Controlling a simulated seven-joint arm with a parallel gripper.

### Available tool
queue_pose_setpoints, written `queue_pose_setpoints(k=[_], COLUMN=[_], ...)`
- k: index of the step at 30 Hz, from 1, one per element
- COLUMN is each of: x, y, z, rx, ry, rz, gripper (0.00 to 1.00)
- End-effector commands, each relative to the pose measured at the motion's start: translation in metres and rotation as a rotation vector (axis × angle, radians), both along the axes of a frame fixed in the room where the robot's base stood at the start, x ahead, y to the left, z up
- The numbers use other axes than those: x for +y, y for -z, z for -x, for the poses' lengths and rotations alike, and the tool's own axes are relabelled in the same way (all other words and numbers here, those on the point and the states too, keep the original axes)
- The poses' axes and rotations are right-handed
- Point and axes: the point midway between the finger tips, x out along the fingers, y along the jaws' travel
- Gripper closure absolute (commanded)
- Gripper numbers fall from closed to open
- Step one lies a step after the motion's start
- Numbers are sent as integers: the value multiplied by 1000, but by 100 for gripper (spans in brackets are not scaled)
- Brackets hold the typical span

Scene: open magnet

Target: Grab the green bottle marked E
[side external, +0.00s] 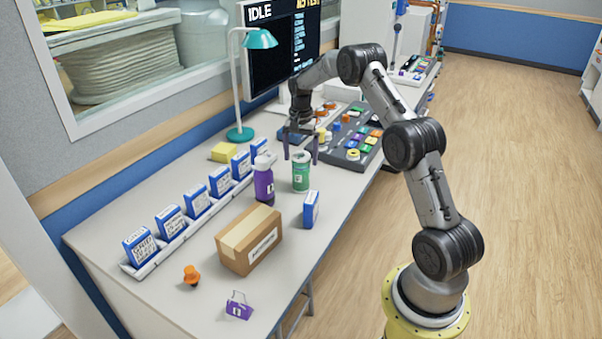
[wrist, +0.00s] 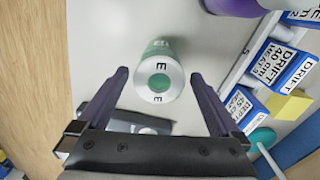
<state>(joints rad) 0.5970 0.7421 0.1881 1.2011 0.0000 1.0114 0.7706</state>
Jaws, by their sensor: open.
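The green bottle (side external: 301,176) with a white lid stands upright on the white table in the side view. In the wrist view the green bottle (wrist: 159,76) shows from above, with the letter E on its pale lid. My gripper (side external: 301,160) is open and empty, just behind the bottle in the side view. In the wrist view the two purple fingers of my gripper (wrist: 158,75) point toward the bottle, one on each side, with gaps between them and it. I cannot tell the exact height of the fingers against the bottle.
A purple bottle (side external: 264,183) stands close to the left of the green one. A blue box (side external: 311,209) and a cardboard box (side external: 249,240) stand in front. A tray of blue boxes (side external: 196,200) lines the left, and a button panel (side external: 357,141) lies behind.

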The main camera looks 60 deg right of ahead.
Motion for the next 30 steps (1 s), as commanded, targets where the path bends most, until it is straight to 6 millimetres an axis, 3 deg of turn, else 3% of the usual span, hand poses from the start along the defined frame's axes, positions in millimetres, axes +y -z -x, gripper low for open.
queue_pose_setpoints(k=[3,11,19,29,30], x=[0,0,0,0,0], y=[17,36,72,79,79], z=[0,0,1,1,1], rx=[1,1,1,-1,-1], ry=[-1,-1,-1,-1,-1], rz=[-1,-1,-1,1,1], gripper=[0,0,0,0,5])
